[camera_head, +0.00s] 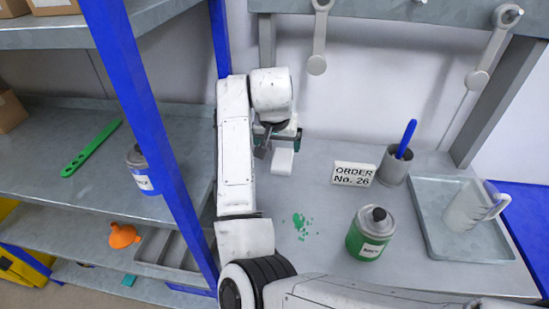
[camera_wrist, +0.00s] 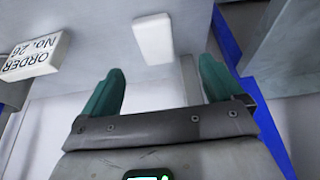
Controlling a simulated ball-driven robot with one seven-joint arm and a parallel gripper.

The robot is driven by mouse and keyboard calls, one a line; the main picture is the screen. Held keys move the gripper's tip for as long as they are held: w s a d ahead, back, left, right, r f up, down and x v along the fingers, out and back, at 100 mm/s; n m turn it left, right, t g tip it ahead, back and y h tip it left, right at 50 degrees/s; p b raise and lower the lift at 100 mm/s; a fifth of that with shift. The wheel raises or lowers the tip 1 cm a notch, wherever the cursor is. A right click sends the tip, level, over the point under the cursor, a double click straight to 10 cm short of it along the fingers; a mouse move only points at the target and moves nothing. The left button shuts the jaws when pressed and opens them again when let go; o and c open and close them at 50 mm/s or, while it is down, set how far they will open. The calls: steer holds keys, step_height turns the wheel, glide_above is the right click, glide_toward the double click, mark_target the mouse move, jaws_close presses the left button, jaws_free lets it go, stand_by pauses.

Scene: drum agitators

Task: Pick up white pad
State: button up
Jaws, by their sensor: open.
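The white pad is a small pale block (camera_wrist: 154,38) in the wrist view, on the grey surface ahead of my fingers. In the head view, it (camera_head: 282,163) shows just below my gripper (camera_head: 279,146), at the back of the table near the wall. My gripper has two green fingers and is open and empty. In the wrist view, the gripper (camera_wrist: 160,72) is spread wide and the pad lies beyond the fingertips, between their lines. The pad seems apart from both fingers, and its upper part is hidden by my gripper in the head view.
An order sign (camera_head: 353,174) stands right of the pad and shows in the wrist view (camera_wrist: 33,55). A green can (camera_head: 368,240), a grey cup with a blue handle (camera_head: 394,168) and a tray (camera_head: 420,222) with a jug (camera_head: 468,208) are farther right. A blue shelf post (camera_head: 150,110) stands left.

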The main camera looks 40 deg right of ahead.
glide_above(282, 160)
steer(key=a, duration=0.3)
steer(key=f, duration=0.3)
steer(key=s+f, duration=0.1)
steer(key=shift+d+f, duration=0.25)
steer(key=shift+f, duration=0.1)
steer(key=shift+s+d+p+x, duration=0.15)
steer(key=shift+p+x, duration=0.3)
steer(key=shift+x, duration=0.9)
steer(key=shift+s+d+p+x, duration=0.15)
steer(key=shift+p+x, duration=0.25)
steer(key=shift+x, duration=0.95)
steer(key=shift+a, duration=0.1)
steer(key=c, duration=1.1)
steer(key=shift+r, duration=0.1)
